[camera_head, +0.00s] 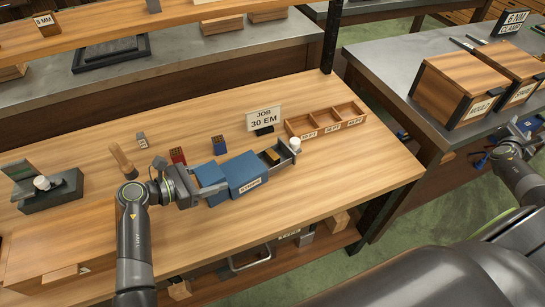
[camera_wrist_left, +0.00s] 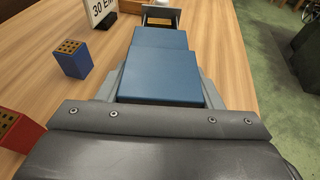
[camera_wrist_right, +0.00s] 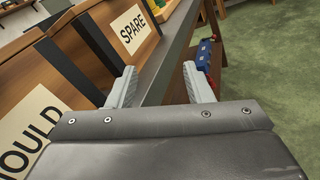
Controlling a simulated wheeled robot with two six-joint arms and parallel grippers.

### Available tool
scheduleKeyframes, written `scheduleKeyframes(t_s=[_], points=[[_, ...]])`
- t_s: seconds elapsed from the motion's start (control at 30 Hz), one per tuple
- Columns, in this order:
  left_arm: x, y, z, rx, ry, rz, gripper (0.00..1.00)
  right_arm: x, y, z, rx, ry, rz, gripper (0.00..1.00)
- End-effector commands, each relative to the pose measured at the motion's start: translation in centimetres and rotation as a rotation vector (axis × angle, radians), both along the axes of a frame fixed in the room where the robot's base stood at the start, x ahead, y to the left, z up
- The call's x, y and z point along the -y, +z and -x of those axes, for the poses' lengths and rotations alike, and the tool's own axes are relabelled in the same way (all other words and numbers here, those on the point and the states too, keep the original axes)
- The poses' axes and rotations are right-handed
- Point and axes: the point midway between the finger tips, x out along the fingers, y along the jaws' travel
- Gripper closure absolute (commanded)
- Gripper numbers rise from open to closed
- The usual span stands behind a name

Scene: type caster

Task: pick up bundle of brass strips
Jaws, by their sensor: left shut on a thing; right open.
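The bundle of brass strips (camera_head: 271,156) appears as a small yellowish block in the open grey tray (camera_head: 286,158) at the right end of a labelled blue box (camera_head: 247,174). It also shows at the top of the left wrist view (camera_wrist_left: 160,21). My left gripper (camera_head: 202,182) is shut on the blue block (camera_wrist_left: 158,78) at the box's left end, one finger along each side. My right gripper (camera_head: 512,137) is open and empty, far right by the neighbouring bench; its spread fingers also show in the right wrist view (camera_wrist_right: 160,86).
A job sign (camera_head: 264,118), a wooden compartment tray (camera_head: 325,121) and a white round thing (camera_head: 295,144) stand close by the box. Red (camera_head: 178,156) and blue (camera_head: 219,145) drilled blocks stand behind my left gripper. Wooden boxes (camera_head: 462,88) sit on the right bench.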

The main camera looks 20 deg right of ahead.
Motion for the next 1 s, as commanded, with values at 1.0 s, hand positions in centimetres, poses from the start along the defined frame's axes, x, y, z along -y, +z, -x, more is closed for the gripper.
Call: scheduleKeyframes(t_s=[1.0], points=[[0.0, 0.0, 0.0, 0.0, 0.0, -0.001, 0.64, -35.5, 7.3, -25.9, 1.025, 0.491, -0.97, 0.54]])
